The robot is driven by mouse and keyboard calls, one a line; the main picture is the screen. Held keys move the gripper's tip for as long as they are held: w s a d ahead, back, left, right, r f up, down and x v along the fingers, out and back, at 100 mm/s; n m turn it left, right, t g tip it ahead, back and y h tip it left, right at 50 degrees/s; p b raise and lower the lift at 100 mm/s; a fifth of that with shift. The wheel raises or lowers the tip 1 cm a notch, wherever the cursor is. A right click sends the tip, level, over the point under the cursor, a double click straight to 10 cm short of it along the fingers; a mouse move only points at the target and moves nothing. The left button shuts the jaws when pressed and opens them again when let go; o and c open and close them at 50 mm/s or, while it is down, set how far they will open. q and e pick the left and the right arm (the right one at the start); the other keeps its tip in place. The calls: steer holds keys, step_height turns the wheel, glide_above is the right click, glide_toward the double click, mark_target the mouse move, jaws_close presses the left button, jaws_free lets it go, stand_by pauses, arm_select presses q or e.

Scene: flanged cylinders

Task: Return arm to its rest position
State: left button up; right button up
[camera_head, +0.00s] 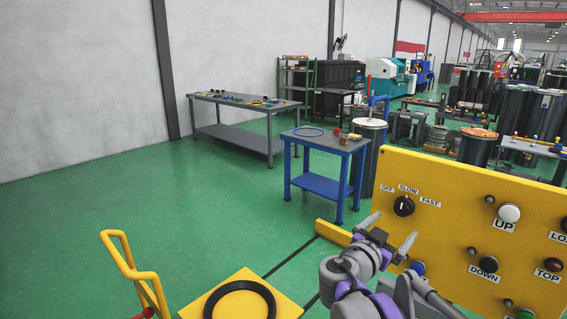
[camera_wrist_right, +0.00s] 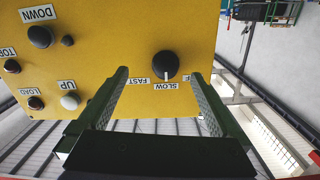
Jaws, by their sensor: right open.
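My right gripper (camera_head: 388,232) is open and empty in the head view, in front of the lower left part of the yellow control panel (camera_head: 455,225). Its two fingers are spread apart, and they also show in the right wrist view (camera_wrist_right: 160,75). The black rotary knob (camera_head: 403,206), with OFF, SLOW and FAST labels, is just above and beyond the fingertips. In the wrist view the knob (camera_wrist_right: 165,66) appears between the fingers, apart from them, its white mark towards SLOW. My left gripper is not in view.
The panel also bears a white UP button (camera_head: 509,212) and a dark DOWN button (camera_head: 488,263). A yellow plate (camera_head: 282,307) with a black ring (camera_head: 240,301) and a yellow handrail (camera_head: 128,264) stand at lower left. A blue table (camera_head: 341,148) stands beyond. Green floor is clear at left.

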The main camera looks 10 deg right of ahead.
steer(key=s+a+f+n+g+y+p, duration=0.1)
steer(key=s+f+n+g+y, duration=0.35)
steer(key=s+f, duration=0.95)
steer(key=s+a+f+n+g+y+p, duration=0.1)
steer(key=s+a+f+n+y, duration=0.6)
steer(key=s+a+f, duration=0.5)
steer(key=shift+s+a+f+y, duration=0.3)
steer(key=shift+a+f+y, duration=0.05)
steer(key=shift+y, duration=0.6)
